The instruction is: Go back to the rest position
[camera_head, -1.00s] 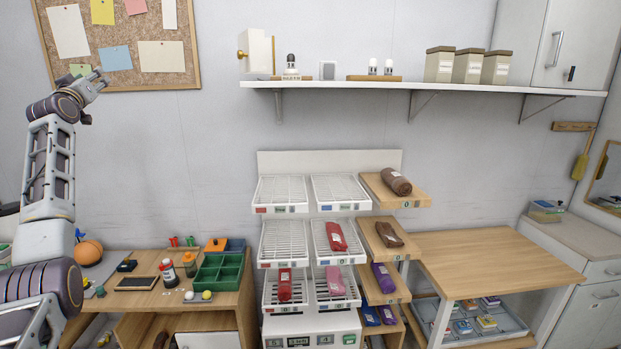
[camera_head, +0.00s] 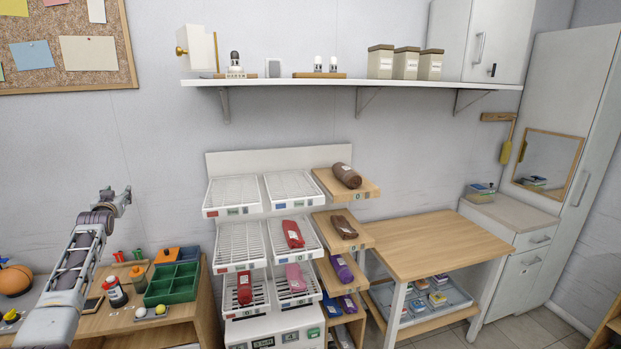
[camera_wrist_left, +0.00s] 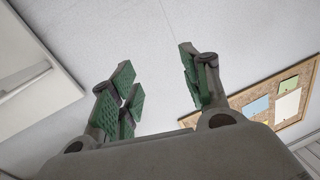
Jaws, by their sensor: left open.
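My left gripper (camera_head: 117,197) is raised in front of the bare wall at the left of the head view, above the left wooden table. In the left wrist view its green-padded fingers (camera_wrist_left: 160,85) stand apart with nothing between them. Behind them are the plain wall and a cork board (camera_wrist_left: 270,105). My right gripper is in neither view.
A white tiered rack (camera_head: 233,194) with wrapped packages stands in the middle. A wall shelf (camera_head: 350,83) runs above.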

